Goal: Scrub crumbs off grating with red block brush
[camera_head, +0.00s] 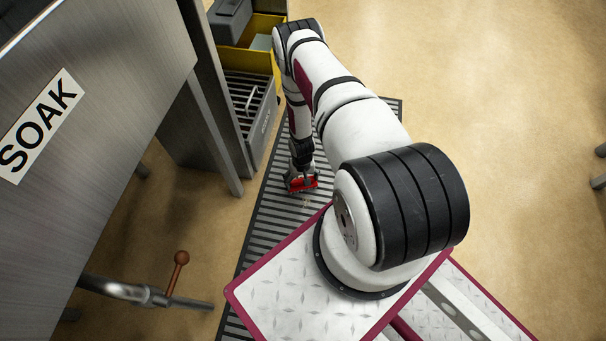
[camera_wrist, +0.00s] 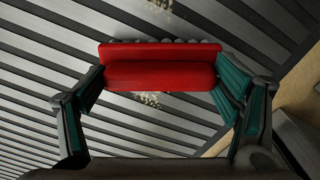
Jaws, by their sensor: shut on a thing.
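The red block brush (camera_wrist: 160,72) is held crosswise between the two fingers of my gripper (camera_wrist: 160,84) in the wrist view. A row of pale bristle tips shows along its far edge. In the head view my gripper (camera_head: 301,178) points down, with the red brush (camera_head: 303,184) low over the grating (camera_head: 275,215). I cannot tell whether the bristles touch the slats. Pale crumbs (camera_wrist: 150,99) lie on the grating just on the near side of the brush. More crumbs (camera_wrist: 160,5) lie beyond it at the top edge. Crumbs also show faintly below the gripper in the head view (camera_head: 305,202).
A steel cabinet marked SOAK (camera_head: 100,110) stands at the left. A yellow bin (camera_head: 262,32) and a grey drawer (camera_head: 252,115) with a handle stand beside the grating. The tan floor (camera_head: 500,70) at right is open.

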